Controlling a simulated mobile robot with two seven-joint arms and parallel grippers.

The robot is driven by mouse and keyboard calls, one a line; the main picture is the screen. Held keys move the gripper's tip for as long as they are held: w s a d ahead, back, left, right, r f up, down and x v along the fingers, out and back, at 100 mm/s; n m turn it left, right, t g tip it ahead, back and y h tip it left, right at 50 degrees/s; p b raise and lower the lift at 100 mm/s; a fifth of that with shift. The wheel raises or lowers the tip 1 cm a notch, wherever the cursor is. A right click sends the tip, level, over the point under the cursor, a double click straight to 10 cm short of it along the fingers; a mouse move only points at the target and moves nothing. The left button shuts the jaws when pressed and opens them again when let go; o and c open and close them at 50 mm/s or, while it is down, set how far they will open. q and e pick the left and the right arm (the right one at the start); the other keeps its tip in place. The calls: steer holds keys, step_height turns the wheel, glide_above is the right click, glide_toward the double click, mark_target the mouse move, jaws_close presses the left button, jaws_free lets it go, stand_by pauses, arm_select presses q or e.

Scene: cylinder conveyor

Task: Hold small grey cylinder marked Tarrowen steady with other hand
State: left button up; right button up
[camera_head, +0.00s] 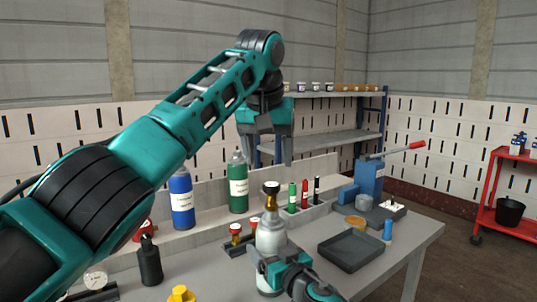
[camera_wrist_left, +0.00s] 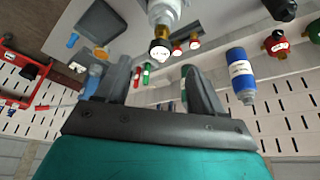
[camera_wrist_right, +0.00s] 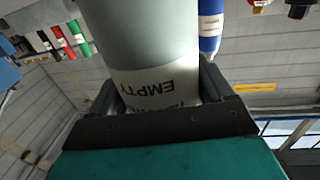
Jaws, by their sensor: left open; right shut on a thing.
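The small grey cylinder (camera_head: 271,240) stands upright above the near part of the bench, with a brass valve and dark round top. My right gripper (camera_head: 284,268) is shut around its lower body. In the right wrist view the cylinder (camera_wrist_right: 140,45) fills the space between the fingers; its label reads EMPTY upside down, and a second line is mostly hidden. My left gripper (camera_head: 269,160) is open and empty, above the cylinder's valve and apart from it. In the left wrist view the cylinder (camera_wrist_left: 167,12) shows at the top edge, beyond the open fingers.
Blue (camera_head: 182,202) and green (camera_head: 238,188) cylinders stand behind, left of the grey one. Small green, red and black cylinders (camera_head: 305,193) stand behind right. A dark tray (camera_head: 350,252) and a blue lever press (camera_head: 370,180) are to the right. A black bottle (camera_head: 150,264) stands at left.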

mark_target(271, 186)
arm_select(q)
steer(key=shift+n, duration=0.3)
steer(key=x, duration=1.2)
steer(key=shift+s+a+f, duration=0.1)
steer(key=shift+f, duration=0.05)
steer(key=shift+c, duration=0.5)
steer(key=c, duration=1.2)
steer(key=o, duration=1.2)
